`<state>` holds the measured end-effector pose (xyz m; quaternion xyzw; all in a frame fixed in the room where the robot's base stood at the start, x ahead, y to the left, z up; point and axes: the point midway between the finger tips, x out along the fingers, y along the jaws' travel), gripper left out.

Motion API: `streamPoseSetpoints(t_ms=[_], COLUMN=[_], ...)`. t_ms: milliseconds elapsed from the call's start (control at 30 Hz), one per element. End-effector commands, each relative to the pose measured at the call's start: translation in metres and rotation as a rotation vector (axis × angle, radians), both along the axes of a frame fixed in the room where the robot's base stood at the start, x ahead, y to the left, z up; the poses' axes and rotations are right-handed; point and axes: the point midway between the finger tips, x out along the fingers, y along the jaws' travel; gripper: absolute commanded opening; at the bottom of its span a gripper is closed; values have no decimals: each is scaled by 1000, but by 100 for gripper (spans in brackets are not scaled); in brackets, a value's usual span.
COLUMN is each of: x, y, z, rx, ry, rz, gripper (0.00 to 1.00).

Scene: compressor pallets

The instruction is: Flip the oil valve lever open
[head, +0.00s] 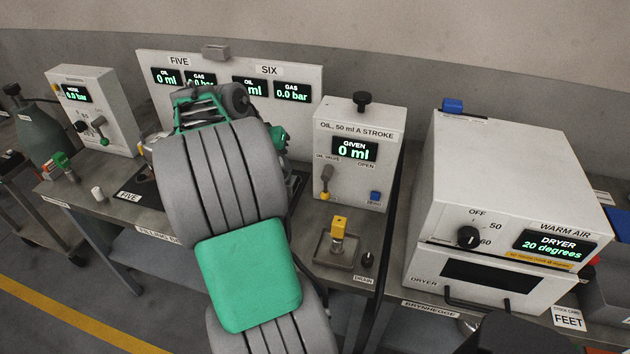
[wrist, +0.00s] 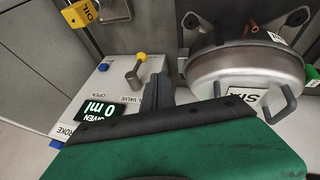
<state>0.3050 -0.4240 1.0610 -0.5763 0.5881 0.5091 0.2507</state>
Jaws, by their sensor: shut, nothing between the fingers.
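The white oil box (head: 353,120) stands on the bench in the head view, reading "GIVEN 0 ml". Its oil valve lever (head: 326,178) is grey with a yellow knob and points down, below the "OIL VALVE" label. The "OPEN" label is to the right. In the wrist view the box appears upside down, and the lever (wrist: 134,76) shows its yellow knob toward the top. My gripper (wrist: 156,88) is shut and empty, close beside the lever in the picture. I cannot tell whether they touch. In the head view my arm hides the fingers.
A grey compressor (wrist: 245,72) marked SIX is right beside my gripper. A yellow OIL fitting (head: 339,228) stands on a tray (head: 320,258) before the box. The white dryer (head: 510,185) is to the right. A display panel (head: 300,115) is behind.

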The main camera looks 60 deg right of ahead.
Motion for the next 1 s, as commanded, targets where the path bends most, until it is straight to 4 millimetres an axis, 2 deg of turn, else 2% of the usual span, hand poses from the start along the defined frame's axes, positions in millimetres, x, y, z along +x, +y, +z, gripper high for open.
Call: streamPoseSetpoints(t_ms=[67,333,467,900,1000], x=[-7,-7,-10,-30,-45], y=[-7,-7,-11,-49,-55], z=[0,-1,-9,-88,-95], rx=[-6,-6,-5,-3,-6], ry=[5,4,5,6,3], rz=[-31,-29,-31,-30,-30], gripper=[0,0,0,0,0])
